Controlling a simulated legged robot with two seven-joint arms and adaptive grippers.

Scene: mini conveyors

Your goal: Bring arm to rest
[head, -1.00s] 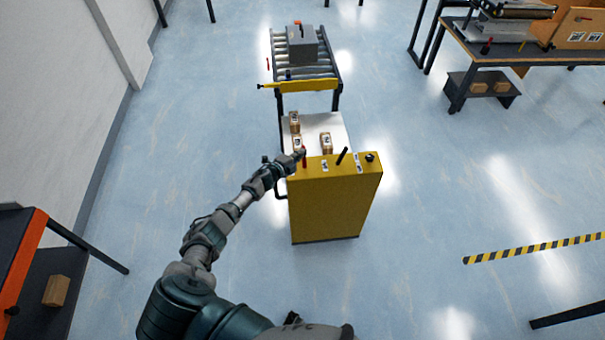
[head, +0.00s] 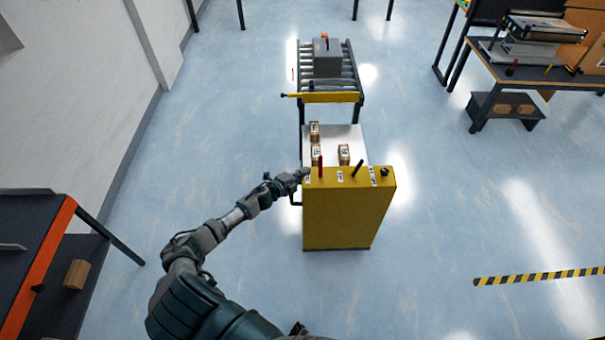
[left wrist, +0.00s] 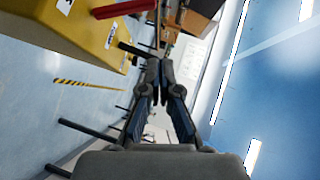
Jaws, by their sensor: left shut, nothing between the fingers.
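My left arm reaches in from the lower left of the head view. Its gripper (head: 302,174) is beside the left top edge of the yellow control box (head: 348,215), close to the red lever (head: 320,165). In the left wrist view the gripper (left wrist: 160,66) has its fingertips together with nothing between them. The yellow box (left wrist: 75,30) and the red lever (left wrist: 124,8) show at the upper left there, apart from the fingers. My right gripper is not in view.
Behind the box, several small cartons (head: 344,154) sit on a white surface (head: 352,134). A roller conveyor (head: 344,82) carries a grey case (head: 327,58). A dark, orange-edged table (head: 42,262) stands at left, a workbench (head: 490,62) at upper right.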

